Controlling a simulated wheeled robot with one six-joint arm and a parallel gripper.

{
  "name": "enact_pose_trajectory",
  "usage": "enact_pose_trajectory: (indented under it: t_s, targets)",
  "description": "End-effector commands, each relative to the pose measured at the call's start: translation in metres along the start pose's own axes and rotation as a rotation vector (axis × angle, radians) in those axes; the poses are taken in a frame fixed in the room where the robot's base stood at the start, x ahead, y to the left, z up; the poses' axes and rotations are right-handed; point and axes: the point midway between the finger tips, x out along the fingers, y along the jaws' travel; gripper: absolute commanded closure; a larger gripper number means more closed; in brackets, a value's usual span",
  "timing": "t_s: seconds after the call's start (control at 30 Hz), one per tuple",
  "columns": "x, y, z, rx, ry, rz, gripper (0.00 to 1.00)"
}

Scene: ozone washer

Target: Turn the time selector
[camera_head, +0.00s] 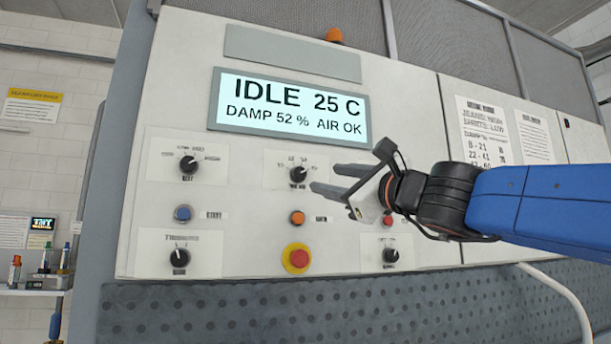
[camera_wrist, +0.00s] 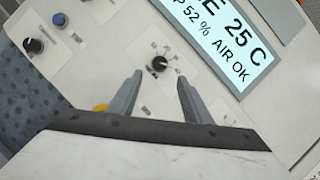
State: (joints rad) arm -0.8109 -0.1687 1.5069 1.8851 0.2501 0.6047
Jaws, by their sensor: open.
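The upper middle dial (camera_head: 298,174) is a black knob with a white pointer and tick marks around it on a pale plate. Its label is too small to read surely, so I cannot confirm it is the time selector. My gripper (camera_head: 324,177) is open and empty, just right of this dial in the head view, its fingers pointing left toward the panel. In the wrist view the dial (camera_wrist: 160,63) shows centred just beyond the gap between the open fingertips (camera_wrist: 160,80). The fingers look apart from the knob.
The display (camera_head: 290,107) reads IDLE 25 C. Other knobs are at upper left (camera_head: 188,165), lower left (camera_head: 180,257) and lower right (camera_head: 390,255). A blue button (camera_head: 183,213), an orange button (camera_head: 298,217) and a red-and-yellow stop button (camera_head: 298,258) sit nearby.

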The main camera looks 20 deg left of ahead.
Motion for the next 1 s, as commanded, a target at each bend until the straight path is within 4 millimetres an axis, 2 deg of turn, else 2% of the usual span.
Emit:
enact_pose_trajectory:
  t_s: [0.1, 0.5, 0.7, 1.0]
  targets:
    - [0.02, 0.001, 0.0, 0.0, -0.001, 0.001, 0.55]
    - [0.079, 0.001, -0.001, -0.002, 0.0, 0.001, 0.55]
    - [0.097, 0.001, 0.0, -0.001, -0.001, 0.001, 0.55]
    - [0.103, 0.0, 0.0, -0.001, -0.001, 0.0, 0.55]
